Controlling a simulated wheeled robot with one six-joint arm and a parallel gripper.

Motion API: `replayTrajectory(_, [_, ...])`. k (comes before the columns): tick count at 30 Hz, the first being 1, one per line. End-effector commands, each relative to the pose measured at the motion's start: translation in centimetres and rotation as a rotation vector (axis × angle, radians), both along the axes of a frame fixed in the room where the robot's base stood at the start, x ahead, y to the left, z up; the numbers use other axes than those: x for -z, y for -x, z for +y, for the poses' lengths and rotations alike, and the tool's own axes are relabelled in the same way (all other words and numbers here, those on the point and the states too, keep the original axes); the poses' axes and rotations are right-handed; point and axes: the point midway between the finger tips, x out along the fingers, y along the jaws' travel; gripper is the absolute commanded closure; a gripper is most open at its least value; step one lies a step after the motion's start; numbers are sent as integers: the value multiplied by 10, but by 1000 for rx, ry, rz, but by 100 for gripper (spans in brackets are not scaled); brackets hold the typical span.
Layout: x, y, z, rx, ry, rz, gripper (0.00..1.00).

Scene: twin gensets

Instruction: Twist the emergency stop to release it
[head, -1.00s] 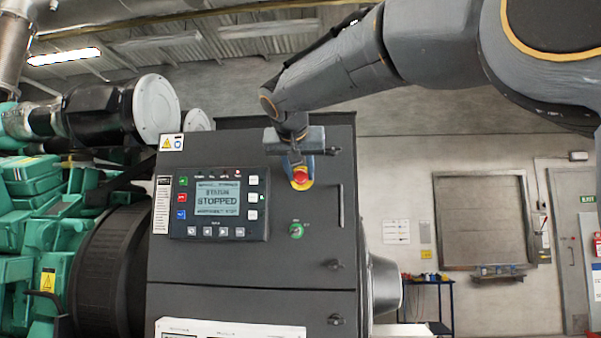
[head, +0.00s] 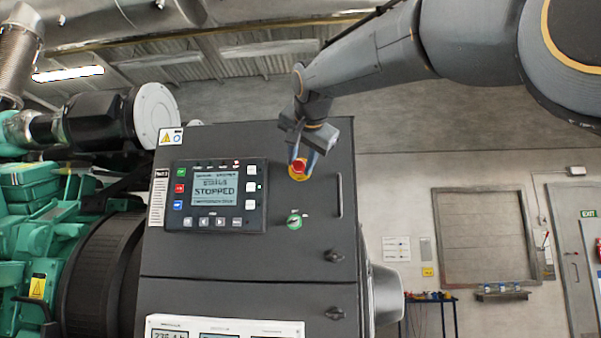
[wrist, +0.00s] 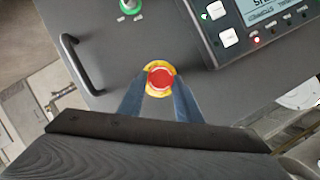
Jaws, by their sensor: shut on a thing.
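The emergency stop (head: 299,167) is a red mushroom button on a yellow ring, on the upper right of the dark control cabinet's front. It also shows in the wrist view (wrist: 160,80). My gripper (head: 305,158) reaches it from above, and in the wrist view my gripper (wrist: 160,92) has a finger on each side of the red head. The fingers are shut on the button. The control panel screen (head: 214,190) to its left reads STOPPED.
A green selector switch (head: 294,222) sits just below the button. A cabinet handle (head: 339,195) stands out to the right. Green engine parts (head: 40,190) fill the left side. A blue cart (head: 432,310) stands by the back wall.

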Motion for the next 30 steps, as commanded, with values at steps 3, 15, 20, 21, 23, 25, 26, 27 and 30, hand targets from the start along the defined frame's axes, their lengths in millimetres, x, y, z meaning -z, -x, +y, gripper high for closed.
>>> replayTrajectory(3, [0,-1,-1,1,-45,-9,91])
replayTrajectory(15, [-2,0,-2,1,-92,-13,91])
replayTrajectory(20, [-2,0,-2,1,-91,-13,91])
replayTrajectory(21, [-2,0,-2,1,-91,-13,91])
replayTrajectory(23, [-2,0,-2,1,-91,-13,62])
replayTrajectory(25, [-1,0,-1,0,-91,-12,50])
replayTrajectory(26, [-1,0,-1,0,-91,-12,50])
replayTrajectory(27, [-1,0,-1,-1,-91,-12,50])
replayTrajectory(30, [-1,0,0,-1,-90,-10,50])
